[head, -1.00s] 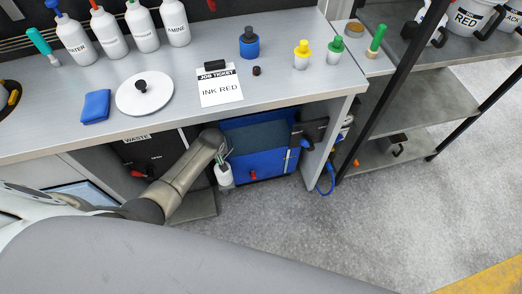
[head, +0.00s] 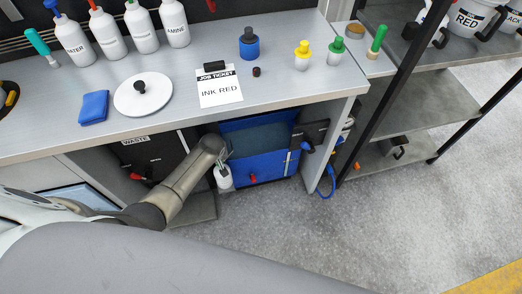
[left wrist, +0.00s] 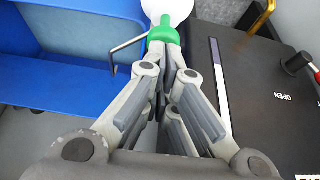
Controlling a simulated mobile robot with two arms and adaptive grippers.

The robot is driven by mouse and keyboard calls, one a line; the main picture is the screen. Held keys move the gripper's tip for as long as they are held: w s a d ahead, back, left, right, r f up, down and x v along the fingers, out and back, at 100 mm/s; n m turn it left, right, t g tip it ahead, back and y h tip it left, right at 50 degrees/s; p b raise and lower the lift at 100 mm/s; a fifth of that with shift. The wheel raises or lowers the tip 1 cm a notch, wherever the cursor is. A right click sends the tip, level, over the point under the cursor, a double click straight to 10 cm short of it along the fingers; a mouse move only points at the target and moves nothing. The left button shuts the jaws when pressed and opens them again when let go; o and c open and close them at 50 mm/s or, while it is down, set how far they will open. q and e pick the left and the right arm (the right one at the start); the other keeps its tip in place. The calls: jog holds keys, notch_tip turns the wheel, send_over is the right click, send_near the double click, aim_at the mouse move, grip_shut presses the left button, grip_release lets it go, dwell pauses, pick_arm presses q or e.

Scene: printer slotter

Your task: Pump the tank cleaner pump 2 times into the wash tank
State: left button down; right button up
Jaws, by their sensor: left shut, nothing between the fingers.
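The tank cleaner pump is a small white bottle (head: 224,180) below the bench, at the left front of the blue wash tank (head: 285,164). In the left wrist view the bottle (left wrist: 168,8) has a green pump head (left wrist: 163,34) with a thin bent metal spout pointing left over the blue tank (left wrist: 60,40). My left gripper (head: 221,160) is at the pump head. In the left wrist view its fingers (left wrist: 160,85) are shut together just in front of the green head, with nothing between them. I cannot tell whether they touch it. My right gripper is not in view.
The bench top (head: 190,100) overhangs the tank closely. A black waste bin (head: 155,150) stands left of it. A bench side panel (head: 330,150) and a blue hose (head: 326,185) are at the right. The grey floor (head: 300,240) in front is free.

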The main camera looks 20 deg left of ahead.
pick_arm(q)
jog(key=shift+f, duration=0.15)
dwell(0.5)
jog(key=shift+f+b, duration=1.45)
jog(key=shift+f, duration=0.4)
jog(key=shift+r, duration=0.1)
jog(key=shift+r+p, duration=1.9)
jog(key=shift+p, duration=0.1)
